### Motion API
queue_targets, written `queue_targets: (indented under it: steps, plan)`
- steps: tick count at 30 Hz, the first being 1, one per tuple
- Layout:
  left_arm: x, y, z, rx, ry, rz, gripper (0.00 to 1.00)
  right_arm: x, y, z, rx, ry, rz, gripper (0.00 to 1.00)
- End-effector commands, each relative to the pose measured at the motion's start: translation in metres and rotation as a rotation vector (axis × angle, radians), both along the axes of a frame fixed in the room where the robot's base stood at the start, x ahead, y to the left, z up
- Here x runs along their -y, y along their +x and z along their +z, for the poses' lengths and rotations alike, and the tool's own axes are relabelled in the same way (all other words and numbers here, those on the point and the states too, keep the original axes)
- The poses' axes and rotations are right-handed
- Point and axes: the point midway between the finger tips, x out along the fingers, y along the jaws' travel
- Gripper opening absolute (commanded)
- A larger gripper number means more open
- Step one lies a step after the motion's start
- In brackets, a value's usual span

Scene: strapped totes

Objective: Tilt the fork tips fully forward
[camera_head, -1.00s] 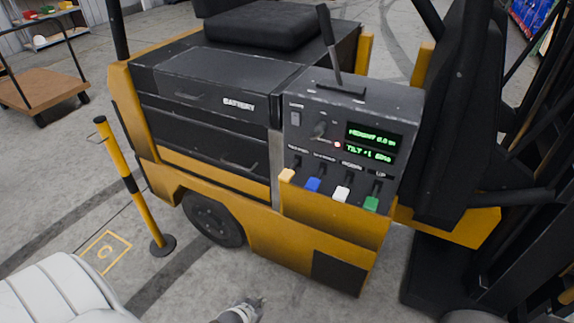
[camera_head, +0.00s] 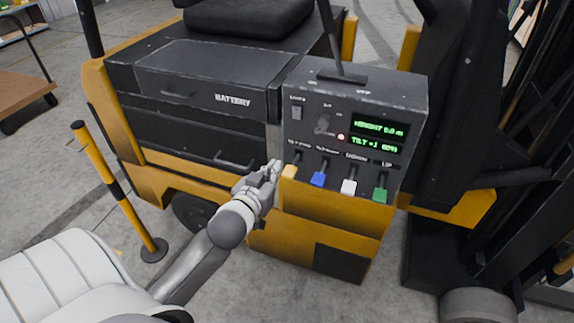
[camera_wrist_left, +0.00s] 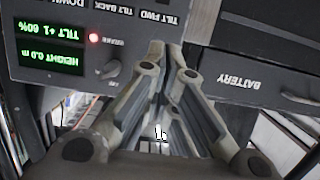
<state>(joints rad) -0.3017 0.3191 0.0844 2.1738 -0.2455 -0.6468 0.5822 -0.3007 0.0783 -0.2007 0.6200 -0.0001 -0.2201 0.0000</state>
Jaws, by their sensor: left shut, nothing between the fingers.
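The control panel (camera_head: 345,120) on the yellow and black forklift has a row of levers along its lower front. The yellow lever (camera_head: 290,172) is leftmost, then a blue lever (camera_head: 318,179), a white lever (camera_head: 349,187) and a green lever (camera_head: 380,194). The green display (camera_head: 378,135) reads height 0.0 m and tilt +1 60%. My left gripper (camera_head: 273,168) is shut and empty, just left of the yellow lever. In the left wrist view its fingers (camera_wrist_left: 170,52) point near the upside-down TILT FWD label (camera_wrist_left: 155,17). The fork tips are not in view.
The battery drawer (camera_head: 205,85) is left of the panel. A black lever (camera_head: 328,40) rises from the panel top. A yellow and black post (camera_head: 120,190) stands at left, and the dark mast (camera_head: 525,120) at right. Open floor lies in front.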

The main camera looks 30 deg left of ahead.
Motion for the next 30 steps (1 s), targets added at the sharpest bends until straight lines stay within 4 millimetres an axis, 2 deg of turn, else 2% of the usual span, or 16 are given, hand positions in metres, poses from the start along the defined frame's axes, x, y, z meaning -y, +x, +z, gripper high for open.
queue_targets:
  steps: [8, 13, 30]
  plan:
    - [0.0, 0.001, 0.0, -0.001, 0.0, 0.0, 0.0, 0.004, 0.0, 0.0, 0.0, -0.004, 0.001, 0.0]
    - [-0.002, 0.01, -0.002, -0.001, 0.001, 0.0, 0.0, 0.004, 0.0, 0.003, 0.0, -0.005, 0.001, 0.0]
    - [-0.023, 0.095, -0.024, -0.001, 0.0, 0.001, 0.0, 0.003, 0.001, 0.02, 0.001, -0.004, 0.0, 0.0]
